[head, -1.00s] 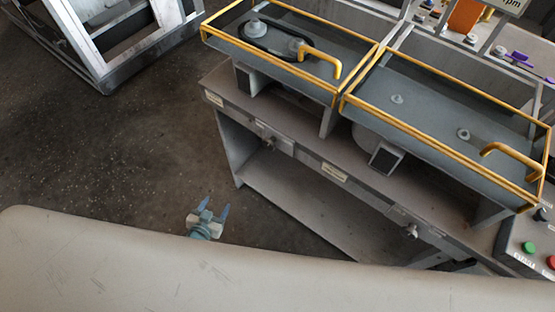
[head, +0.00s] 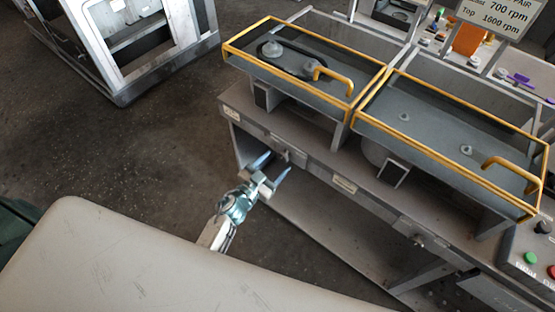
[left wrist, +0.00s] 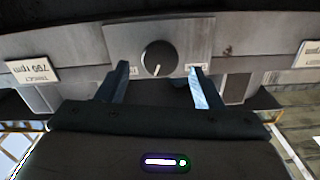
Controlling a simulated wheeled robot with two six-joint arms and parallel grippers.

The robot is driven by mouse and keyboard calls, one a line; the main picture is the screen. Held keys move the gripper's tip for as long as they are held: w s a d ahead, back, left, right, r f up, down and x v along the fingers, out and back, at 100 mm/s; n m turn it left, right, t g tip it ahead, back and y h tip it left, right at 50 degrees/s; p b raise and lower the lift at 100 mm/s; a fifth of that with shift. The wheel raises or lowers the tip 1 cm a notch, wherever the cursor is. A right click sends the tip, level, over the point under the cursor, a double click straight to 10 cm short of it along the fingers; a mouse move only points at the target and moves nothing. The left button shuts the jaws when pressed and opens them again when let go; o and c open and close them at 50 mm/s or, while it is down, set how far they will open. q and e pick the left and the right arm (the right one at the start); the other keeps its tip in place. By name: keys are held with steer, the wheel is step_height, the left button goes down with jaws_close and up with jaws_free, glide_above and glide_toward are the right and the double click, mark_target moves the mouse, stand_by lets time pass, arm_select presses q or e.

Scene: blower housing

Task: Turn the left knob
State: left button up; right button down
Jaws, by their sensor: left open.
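The left knob (left wrist: 158,58) is a dark round knob on a grey plate in the left wrist view, with a white pointer line towards the picture's bottom. In the head view the left knob (head: 284,155) is small, on the bench's front rail. My left gripper (head: 279,163) is open and empty, its fingers pointing at the rail close to the knob. In the left wrist view the left gripper's fingers (left wrist: 159,72) stand to either side of the knob, apart from it. My right gripper is not in view.
A second knob (head: 418,240) is further right on the rail. An upside-down label (left wrist: 32,72) reads target 700 rpm. Yellow-edged guards (head: 450,130) lie above the bench. A control box (head: 530,245) with green and red buttons is at the right.

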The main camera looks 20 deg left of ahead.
arm_select(q)
steer(key=shift+x, duration=0.75)
steer(key=shift+w, duration=0.1)
steer(key=c, duration=1)
steer(key=shift+o, duration=0.2)
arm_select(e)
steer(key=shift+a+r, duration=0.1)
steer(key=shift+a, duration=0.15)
arm_select(q)
steer(key=shift+m, duration=0.3)
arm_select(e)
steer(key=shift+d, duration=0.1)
